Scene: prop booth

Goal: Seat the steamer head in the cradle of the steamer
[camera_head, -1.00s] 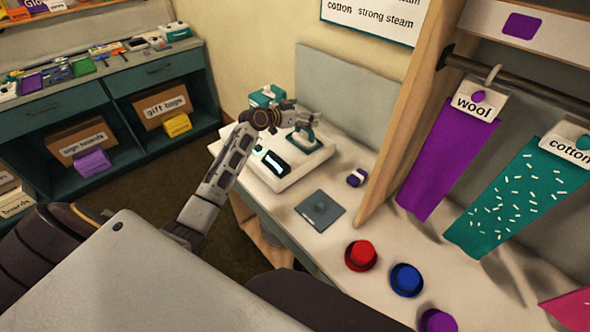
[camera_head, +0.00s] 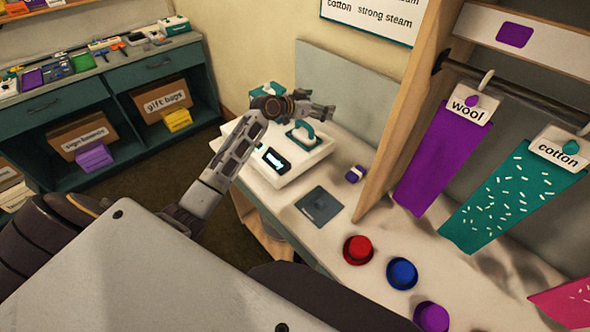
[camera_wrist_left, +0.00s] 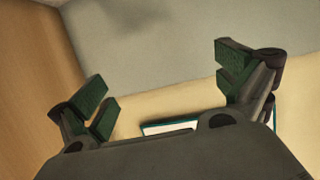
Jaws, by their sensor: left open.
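The steamer (camera_head: 292,172) is a white unit with a lit display on the bench. The teal steamer head (camera_head: 301,133), with its arched handle, rests on top of the steamer, right of the display. It looks upright in its place there, though fine details of the cradle under it are too small to tell. My left gripper (camera_head: 328,111) is above and behind the head, apart from it, and empty. In the left wrist view its green-padded fingers (camera_wrist_left: 165,90) are wide apart with nothing between them. My right gripper is not in view.
A grey plate (camera_head: 319,207) and a small purple and white item (camera_head: 354,174) lie on the bench. A wooden post (camera_head: 398,125) rises at the right, beside hanging fabrics.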

